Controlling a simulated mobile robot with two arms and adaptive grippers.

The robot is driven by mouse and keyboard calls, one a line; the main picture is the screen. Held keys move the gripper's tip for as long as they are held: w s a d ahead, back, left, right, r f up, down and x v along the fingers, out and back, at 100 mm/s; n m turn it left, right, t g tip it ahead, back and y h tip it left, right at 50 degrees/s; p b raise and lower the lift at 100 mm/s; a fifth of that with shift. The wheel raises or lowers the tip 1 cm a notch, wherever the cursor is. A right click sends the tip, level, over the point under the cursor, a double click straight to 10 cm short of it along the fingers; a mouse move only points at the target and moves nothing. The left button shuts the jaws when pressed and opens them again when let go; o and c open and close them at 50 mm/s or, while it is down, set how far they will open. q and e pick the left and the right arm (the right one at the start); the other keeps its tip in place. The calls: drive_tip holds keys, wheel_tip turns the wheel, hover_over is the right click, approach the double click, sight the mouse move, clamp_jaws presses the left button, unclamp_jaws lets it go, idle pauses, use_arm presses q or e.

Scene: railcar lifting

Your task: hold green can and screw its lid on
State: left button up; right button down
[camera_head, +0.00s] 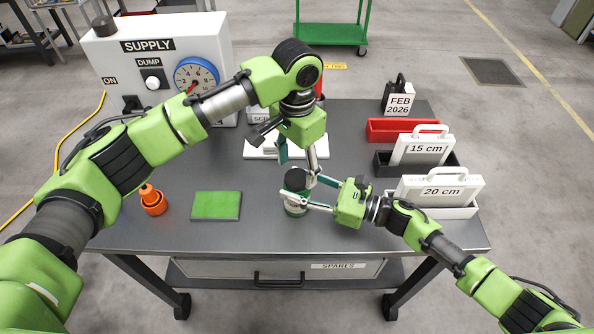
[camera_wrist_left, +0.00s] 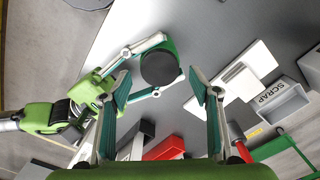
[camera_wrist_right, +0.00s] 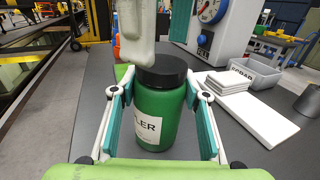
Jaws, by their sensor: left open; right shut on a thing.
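The green can (camera_wrist_right: 160,118) with a white label stands upright on the table. The black lid (camera_wrist_right: 161,70) sits on its mouth; how tight it is cannot be told. My right gripper (camera_wrist_right: 161,122) is shut on the can's sides, one finger on each side. My left gripper (camera_head: 298,163) is open above the can, pointing down. In the left wrist view the lid (camera_wrist_left: 160,67) lies roughly between my left fingers (camera_wrist_left: 161,90), apart from both. Part of a left finger shows above the lid in the right wrist view.
A green pad (camera_head: 216,205) and an orange object (camera_head: 153,200) lie to the left. The supply box (camera_head: 160,62) stands at the back left. A white board (camera_head: 262,150) lies behind the can. Labelled cases (camera_head: 438,190) stand in trays to the right.

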use_arm(q)
drive_tip(key=shift+r, duration=0.95)
drive_tip(key=shift+c, duration=0.5)
wheel_tip(320, 180, up, 2)
drive_tip(key=shift+w+r, duration=0.1)
drive_tip(key=shift+r, duration=0.1)
drive_tip(key=shift+r+n, duration=0.3)
drive_tip(key=shift+r, duration=0.25)
drive_tip(key=shift+f, duration=4.05)
